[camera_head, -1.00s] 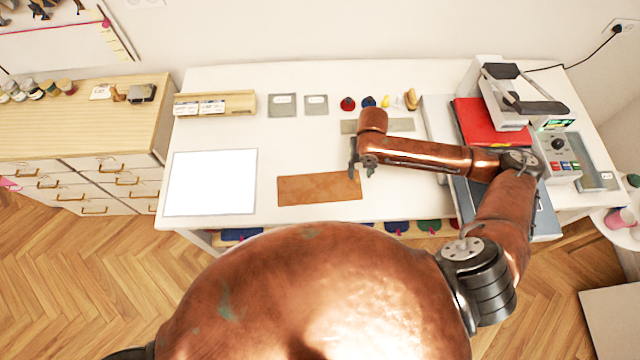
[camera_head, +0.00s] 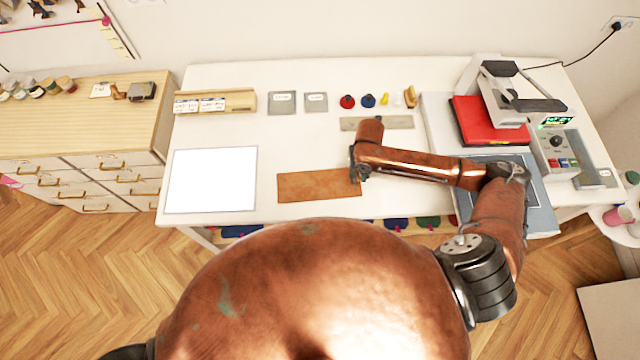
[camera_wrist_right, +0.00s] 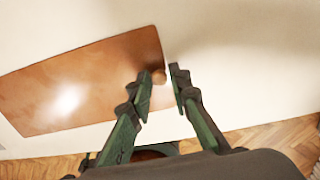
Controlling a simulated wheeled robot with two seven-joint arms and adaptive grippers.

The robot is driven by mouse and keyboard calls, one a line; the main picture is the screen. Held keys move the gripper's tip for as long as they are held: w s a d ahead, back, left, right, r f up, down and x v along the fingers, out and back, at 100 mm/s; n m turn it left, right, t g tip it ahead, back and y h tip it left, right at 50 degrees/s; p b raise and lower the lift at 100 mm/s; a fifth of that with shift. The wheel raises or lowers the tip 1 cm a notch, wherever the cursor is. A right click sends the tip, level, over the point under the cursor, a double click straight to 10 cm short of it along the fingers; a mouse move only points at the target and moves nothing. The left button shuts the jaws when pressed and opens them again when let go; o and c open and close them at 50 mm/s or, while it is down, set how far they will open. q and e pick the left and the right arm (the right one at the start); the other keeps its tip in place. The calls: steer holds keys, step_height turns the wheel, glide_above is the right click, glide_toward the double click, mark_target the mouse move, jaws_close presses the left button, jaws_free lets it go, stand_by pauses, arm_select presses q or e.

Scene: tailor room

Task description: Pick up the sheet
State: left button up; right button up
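A brown leather-like sheet (camera_head: 315,186) lies flat near the front edge of the white table. It also shows in the right wrist view (camera_wrist_right: 85,85). My right gripper (camera_head: 356,172) is at the sheet's right end. In the right wrist view its two fingers (camera_wrist_right: 161,80) are apart, one over the sheet and one just beyond its right edge. A small brown bit of the sheet's edge shows between the fingertips. I cannot tell whether the fingers touch it. My left gripper is not in view.
A white panel (camera_head: 211,180) lies to the left of the brown sheet. A grey strip (camera_head: 377,123), pincushion-like red and blue items and a wooden holder (camera_head: 215,103) are farther back. A press with a red plate (camera_head: 488,122) stands at right. Bare table lies behind the sheet.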

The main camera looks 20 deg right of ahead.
jaws_close()
